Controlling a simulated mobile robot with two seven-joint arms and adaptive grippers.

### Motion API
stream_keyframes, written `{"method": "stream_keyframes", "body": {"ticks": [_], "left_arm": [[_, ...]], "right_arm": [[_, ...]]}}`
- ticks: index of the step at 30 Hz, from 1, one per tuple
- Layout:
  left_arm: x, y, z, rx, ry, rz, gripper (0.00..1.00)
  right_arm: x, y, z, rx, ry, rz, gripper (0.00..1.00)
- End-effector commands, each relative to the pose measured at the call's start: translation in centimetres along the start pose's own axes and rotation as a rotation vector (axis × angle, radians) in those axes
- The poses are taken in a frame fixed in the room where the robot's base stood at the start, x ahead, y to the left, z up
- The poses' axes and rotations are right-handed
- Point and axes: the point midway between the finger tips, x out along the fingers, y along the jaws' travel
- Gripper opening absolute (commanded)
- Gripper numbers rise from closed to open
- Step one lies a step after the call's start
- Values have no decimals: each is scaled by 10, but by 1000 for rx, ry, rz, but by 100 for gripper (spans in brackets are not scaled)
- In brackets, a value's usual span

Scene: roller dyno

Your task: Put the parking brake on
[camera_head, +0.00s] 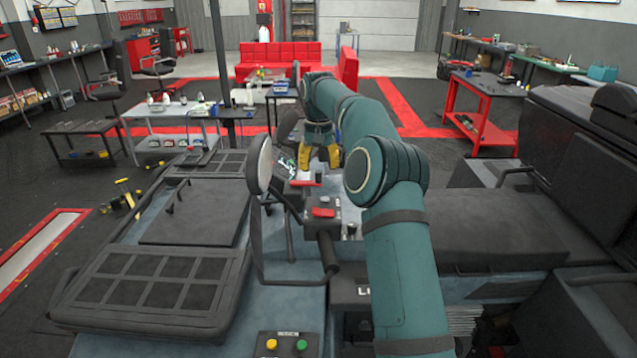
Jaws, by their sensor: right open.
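My right arm reaches forward over the vehicle's cab, and its right gripper (319,158) points down with two yellow fingertips spread apart. It is open, and I see nothing between the fingers. Just below and to the left of it is a small red handle (305,183) on the console. A second red control (323,212) sits on a dark block nearer to me. I cannot tell which of these red parts is the parking brake. The gripper looks apart from both. My left gripper is not in view.
A panel with yellow and green buttons (286,344) is at the bottom. Dark seats (575,165) fill the right. A grey hatch (195,212) lies left. Workbenches and a red sofa (279,55) stand behind.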

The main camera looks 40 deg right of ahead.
Motion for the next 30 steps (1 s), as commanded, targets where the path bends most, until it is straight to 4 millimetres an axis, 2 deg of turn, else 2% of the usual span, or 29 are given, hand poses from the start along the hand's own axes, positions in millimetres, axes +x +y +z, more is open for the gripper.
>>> {"method": "stream_keyframes", "body": {"ticks": [3, 7, 20, 24, 30], "left_arm": [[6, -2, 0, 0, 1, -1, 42], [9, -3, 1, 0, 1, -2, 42], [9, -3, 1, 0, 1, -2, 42], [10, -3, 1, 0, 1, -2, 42], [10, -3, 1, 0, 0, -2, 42]], "right_arm": [[19, 0, 0, -1, 0, -1, 50], [31, 0, 0, 0, 1, -1, 50], [37, 0, 0, 0, 2, -2, 49], [37, 0, 0, 0, 2, -2, 0], [37, 0, 0, 0, 1, -2, 0]]}}
